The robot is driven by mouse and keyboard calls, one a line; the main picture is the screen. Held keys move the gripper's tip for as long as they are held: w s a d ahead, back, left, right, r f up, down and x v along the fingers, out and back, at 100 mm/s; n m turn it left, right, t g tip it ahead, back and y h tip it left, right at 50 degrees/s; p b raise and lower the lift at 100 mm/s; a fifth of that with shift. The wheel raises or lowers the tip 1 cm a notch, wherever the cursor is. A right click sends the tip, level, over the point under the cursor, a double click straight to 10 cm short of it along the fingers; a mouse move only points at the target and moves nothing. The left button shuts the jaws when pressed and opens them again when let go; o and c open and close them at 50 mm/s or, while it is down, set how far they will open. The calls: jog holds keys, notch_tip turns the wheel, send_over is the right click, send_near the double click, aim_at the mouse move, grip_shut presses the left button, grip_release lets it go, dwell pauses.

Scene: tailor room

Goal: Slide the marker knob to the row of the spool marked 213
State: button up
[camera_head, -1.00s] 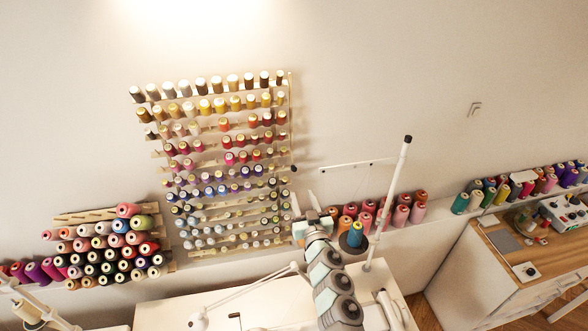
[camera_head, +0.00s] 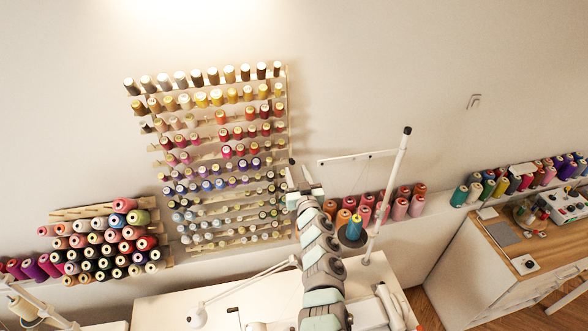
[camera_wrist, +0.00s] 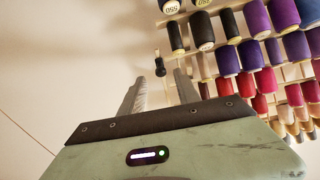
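The thread rack (camera_head: 288,120) hangs on the wall with many rows of coloured spools. A small black knob (camera_wrist: 159,63) shows beside the rack's edge in the wrist view, beyond my fingertips and roughly in line with the gap between them. It looks like a dark spot at the rack's right edge (camera_head: 291,162) in the head view. My gripper (camera_wrist: 159,78) is open and empty, its two fingers apart. In the head view my gripper (camera_head: 300,172) is by the rack's right edge, near the middle rows. A few spool labels (camera_wrist: 204,46) face the wrist camera; I cannot make out 213.
A white thread stand (camera_head: 386,200) with a blue cone (camera_head: 354,228) stands right of my arm. Pink and orange spools (camera_head: 400,208) line the ledge behind it. A stacked spool rack (camera_head: 100,240) is at lower left. The wall right of the rack is mostly clear.

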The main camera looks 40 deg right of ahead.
aim_at(293, 163)
jog(key=shift+b+x, duration=0.8)
jog(key=shift+x, duration=0.8)
jog(key=shift+r, duration=0.1)
grip_shut()
dwell(0.4)
